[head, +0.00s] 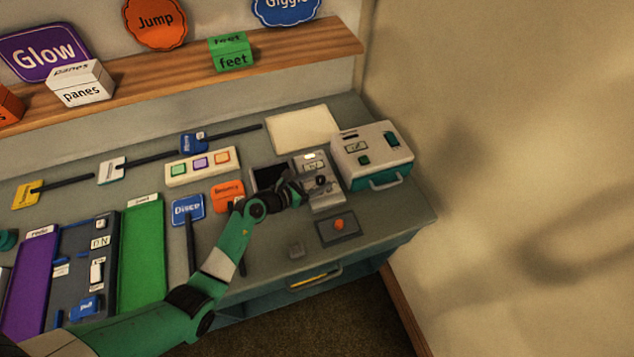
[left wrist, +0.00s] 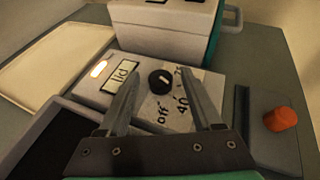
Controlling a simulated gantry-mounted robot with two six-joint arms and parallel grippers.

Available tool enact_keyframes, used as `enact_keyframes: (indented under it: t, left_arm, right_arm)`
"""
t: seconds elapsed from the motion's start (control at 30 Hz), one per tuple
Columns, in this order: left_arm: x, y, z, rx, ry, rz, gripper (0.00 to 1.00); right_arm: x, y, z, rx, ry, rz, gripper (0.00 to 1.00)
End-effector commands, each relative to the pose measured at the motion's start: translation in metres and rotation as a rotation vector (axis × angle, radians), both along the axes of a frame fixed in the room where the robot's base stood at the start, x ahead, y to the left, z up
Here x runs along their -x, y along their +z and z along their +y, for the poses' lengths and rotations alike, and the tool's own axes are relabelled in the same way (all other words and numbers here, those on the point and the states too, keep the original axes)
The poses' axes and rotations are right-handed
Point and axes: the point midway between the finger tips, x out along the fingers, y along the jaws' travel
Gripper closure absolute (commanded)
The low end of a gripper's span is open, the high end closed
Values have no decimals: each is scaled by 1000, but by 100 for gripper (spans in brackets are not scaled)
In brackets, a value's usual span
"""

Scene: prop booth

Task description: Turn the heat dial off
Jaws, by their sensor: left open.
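The heat dial (left wrist: 161,82) is a round black knob with a pale pointer mark in the left wrist view. The marks "off", "40" and another that looks like "75" are printed on a pale plate beside it. The dial sits on a grey unit (head: 325,197) with a "lid" label (left wrist: 121,76) and a lit lamp (left wrist: 99,69). My left gripper (left wrist: 160,76) is open, its fingers on either side of the dial in that view. I cannot tell whether they touch it. In the head view my left gripper (head: 301,189) reaches the unit from the left. My right gripper is not in view.
A white and teal box (head: 372,150) with a handle stands behind the unit. An orange button (head: 339,224) on a dark plate lies in front. A dark open recess (head: 269,178) is to the left. A pale panel (head: 302,130) lies behind, and a wall rises at the right.

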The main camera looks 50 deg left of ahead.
Motion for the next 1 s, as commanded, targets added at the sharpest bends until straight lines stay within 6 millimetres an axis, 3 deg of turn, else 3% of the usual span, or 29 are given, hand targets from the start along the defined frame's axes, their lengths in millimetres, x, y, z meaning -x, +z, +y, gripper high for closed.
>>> enact_keyframes:
  t: [0.23, 0.6, 1.0]
  left_arm:
    - [-1, 0, 0, 0, 0, 0, 36]
    - [-1, 0, 0, 1, 0, 0, 100]
    - [-1, -1, 1, 2, -31, -2, 100]
  right_arm:
    - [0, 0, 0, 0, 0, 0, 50]
    - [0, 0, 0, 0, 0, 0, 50]
    - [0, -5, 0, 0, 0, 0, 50]
